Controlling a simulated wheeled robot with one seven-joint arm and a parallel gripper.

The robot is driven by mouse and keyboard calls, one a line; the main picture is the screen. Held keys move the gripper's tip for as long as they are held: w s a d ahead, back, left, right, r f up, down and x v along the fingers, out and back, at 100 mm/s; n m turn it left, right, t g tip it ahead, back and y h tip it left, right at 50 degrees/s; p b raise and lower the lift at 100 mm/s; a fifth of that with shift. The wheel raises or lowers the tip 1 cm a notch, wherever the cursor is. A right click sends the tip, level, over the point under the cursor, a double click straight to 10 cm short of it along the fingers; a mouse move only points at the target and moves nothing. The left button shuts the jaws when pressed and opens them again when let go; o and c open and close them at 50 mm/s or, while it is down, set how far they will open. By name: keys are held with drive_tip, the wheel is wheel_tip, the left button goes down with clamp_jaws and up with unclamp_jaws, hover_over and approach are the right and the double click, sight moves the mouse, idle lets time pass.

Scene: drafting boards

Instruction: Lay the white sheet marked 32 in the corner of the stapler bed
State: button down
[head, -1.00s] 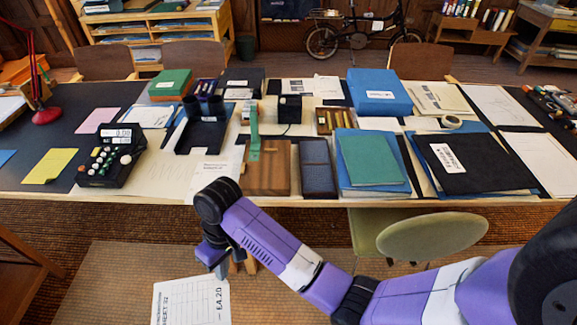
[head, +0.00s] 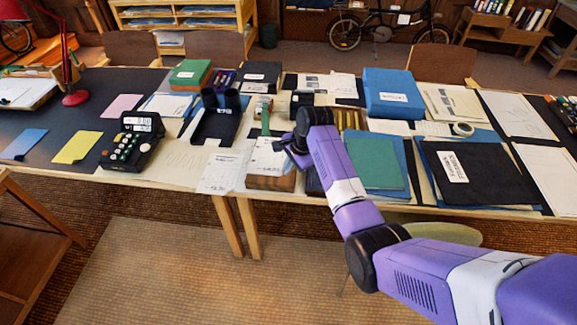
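The white printed sheet (head: 267,160) is over the wooden bed of the stapler (head: 271,183), covering most of its top. The number on it is too small to read. The green stapler arm (head: 265,121) rises behind the sheet. My gripper (head: 284,148) is at the sheet's upper right edge and looks shut on it, though the fingertips are small and partly hidden. I cannot tell whether the sheet touches the bed or sits just above it, nor how its corner meets the bed's corner.
Another white paper (head: 222,174) lies left of the stapler at the table's front edge. A black two-post device (head: 214,126) and a keypad machine (head: 130,143) stand farther left. Blue and black folders (head: 470,176) crowd the right.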

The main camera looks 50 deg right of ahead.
wheel_tip(320, 180, down, 6)
drive_tip(key=b, duration=0.3)
idle(0.5)
drive_tip(key=shift+a, duration=0.15)
idle(0.5)
drive_tip(key=c, duration=2.1)
unclamp_jaws()
drive_tip(key=o, duration=0.5)
drive_tip(key=v, duration=0.7)
drive_tip(key=shift+r, duration=0.35)
